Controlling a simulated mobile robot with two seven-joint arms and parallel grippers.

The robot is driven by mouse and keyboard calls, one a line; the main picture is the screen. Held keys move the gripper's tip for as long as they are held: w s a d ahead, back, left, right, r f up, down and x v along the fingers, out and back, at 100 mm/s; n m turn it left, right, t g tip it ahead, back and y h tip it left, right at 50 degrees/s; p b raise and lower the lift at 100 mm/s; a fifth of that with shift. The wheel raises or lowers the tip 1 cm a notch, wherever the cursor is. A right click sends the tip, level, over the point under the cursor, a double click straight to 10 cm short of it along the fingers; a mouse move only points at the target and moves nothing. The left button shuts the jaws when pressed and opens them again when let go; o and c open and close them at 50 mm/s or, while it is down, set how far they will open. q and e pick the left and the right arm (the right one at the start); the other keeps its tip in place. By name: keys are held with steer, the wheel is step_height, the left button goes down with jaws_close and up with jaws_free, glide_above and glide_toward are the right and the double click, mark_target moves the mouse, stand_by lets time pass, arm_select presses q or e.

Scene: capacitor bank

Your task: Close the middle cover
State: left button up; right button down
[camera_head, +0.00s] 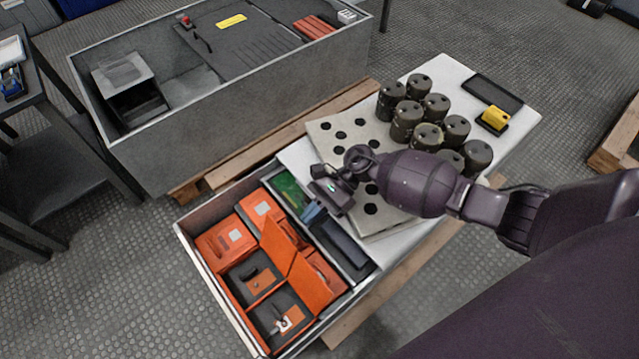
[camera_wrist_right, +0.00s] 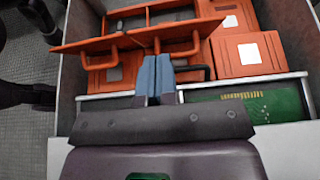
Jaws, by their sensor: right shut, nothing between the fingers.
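Orange covers lie in the open grey bin at lower left of the head view. Two stand raised side by side: the middle cover (camera_head: 280,246) and a nearer cover (camera_head: 304,285). Beside them are the dark middle compartment (camera_head: 251,277) and a nearer compartment (camera_head: 277,318), both uncovered. In the right wrist view, the raised covers (camera_wrist_right: 183,34) appear edge-on beyond the fingers, with handles. My right gripper (camera_head: 314,211) is over the bin's inner edge, beside the covers. Its blue fingertips (camera_wrist_right: 156,72) are together and empty; contact with a cover cannot be told. My left gripper is out of view.
Closed orange covers (camera_head: 225,242) lie at the bin's far end. A green circuit board (camera_wrist_right: 262,102) and a dark block (camera_head: 340,245) lie in the adjacent strip. Dark cylinders (camera_head: 407,120) and a perforated plate (camera_head: 335,133) stand on the white top.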

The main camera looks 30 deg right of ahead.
mark_target(284, 236)
steer(key=shift+x, duration=2.25)
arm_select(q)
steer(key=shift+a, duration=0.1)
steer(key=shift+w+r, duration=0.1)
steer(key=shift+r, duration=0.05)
arm_select(e)
steer(key=shift+r, duration=0.15)
